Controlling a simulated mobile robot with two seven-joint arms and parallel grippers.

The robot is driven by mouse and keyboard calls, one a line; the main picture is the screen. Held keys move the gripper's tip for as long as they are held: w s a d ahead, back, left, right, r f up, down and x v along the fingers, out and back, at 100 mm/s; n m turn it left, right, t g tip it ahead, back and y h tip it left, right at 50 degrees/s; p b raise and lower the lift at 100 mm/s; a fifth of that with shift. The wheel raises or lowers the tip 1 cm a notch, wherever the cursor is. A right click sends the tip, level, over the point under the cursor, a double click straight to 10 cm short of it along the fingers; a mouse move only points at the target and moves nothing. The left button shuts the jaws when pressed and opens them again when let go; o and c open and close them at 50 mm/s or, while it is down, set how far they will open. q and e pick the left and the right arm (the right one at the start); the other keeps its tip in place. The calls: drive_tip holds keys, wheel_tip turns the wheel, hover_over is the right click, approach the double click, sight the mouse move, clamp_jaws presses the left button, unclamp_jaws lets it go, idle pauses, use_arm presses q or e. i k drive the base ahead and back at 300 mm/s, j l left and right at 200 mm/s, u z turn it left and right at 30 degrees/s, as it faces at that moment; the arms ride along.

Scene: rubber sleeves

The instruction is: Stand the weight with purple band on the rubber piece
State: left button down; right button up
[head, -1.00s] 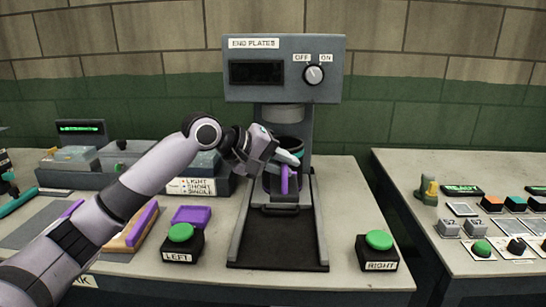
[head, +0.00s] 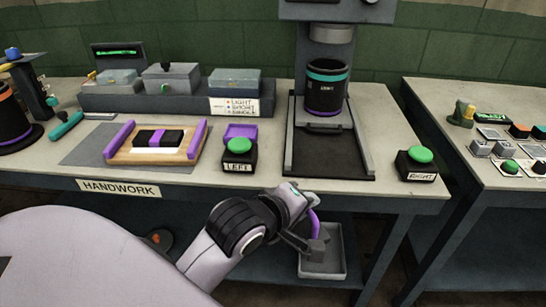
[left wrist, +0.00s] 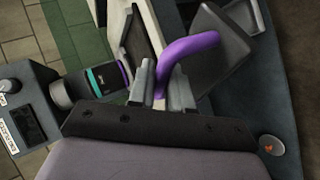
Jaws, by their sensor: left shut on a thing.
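My left gripper (head: 300,200) is low in front of the bench edge. It is shut on a curved purple handle or band (left wrist: 190,48), which also shows in the head view (head: 314,222). A dark grey block (head: 318,248) shows just below it, seemingly the held weight's body, partly hidden. A black cylinder (head: 326,95) with a teal band and a thin purple line stands upright on the press bed; it also shows in the left wrist view (left wrist: 106,77). A black and purple piece (head: 158,138) lies on the wooden board. I cannot tell which is the rubber piece. My right gripper is out of view.
A grey tray (head: 308,268) is below the bench beside the held thing. Green LEFT (head: 239,146) and RIGHT (head: 420,154) buttons flank the press bed (head: 350,165). Lidded boxes (head: 172,80) stand at the back. Another black cylinder (head: 8,118) stands at far left.

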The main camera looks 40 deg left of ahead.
sight(158, 135)
drive_tip(key=j+u, duration=0.7)
drive_tip(key=j, duration=0.25)
drive_tip(key=i+j+u, duration=0.1)
drive_tip(key=j+u, duration=0.25)
drive_tip(key=j, duration=0.1)
